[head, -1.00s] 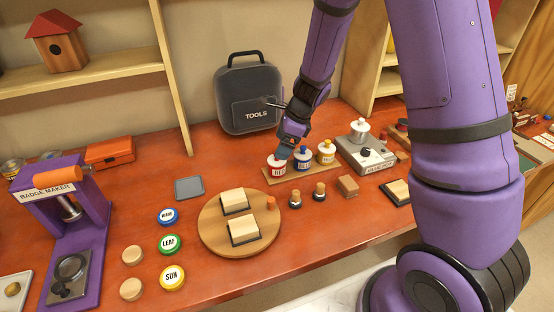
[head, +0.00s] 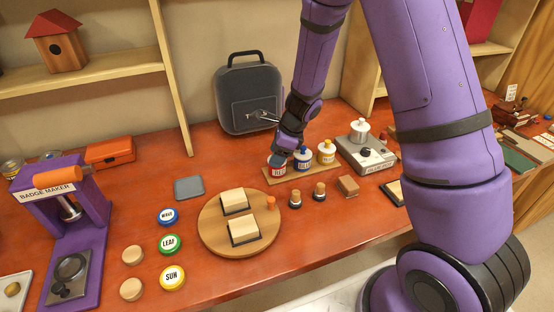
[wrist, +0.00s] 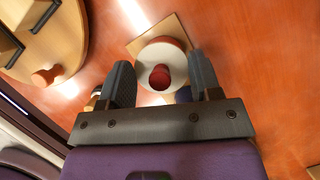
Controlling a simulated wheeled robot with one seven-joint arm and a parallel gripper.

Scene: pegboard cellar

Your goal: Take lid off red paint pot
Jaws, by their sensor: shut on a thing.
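The red paint pot (head: 278,170) stands at the left end of a small wooden board (head: 304,173), beside the blue pot (head: 303,159) and the yellow pot (head: 327,152). My gripper (head: 280,158) is over the red pot and hides its top in the head view. In the wrist view, the round white lid (wrist: 148,60) with its red knob (wrist: 160,78) sits between the two fingers of my gripper (wrist: 162,80), which close on its sides. I cannot tell whether the lid is raised from the pot.
A grey appliance (head: 366,154) with a white pot on it stands right of the board. A grey tool case (head: 248,100) stands behind. Two small stamps (head: 307,195) and a round wooden board (head: 212,237) with two blocks lie in front.

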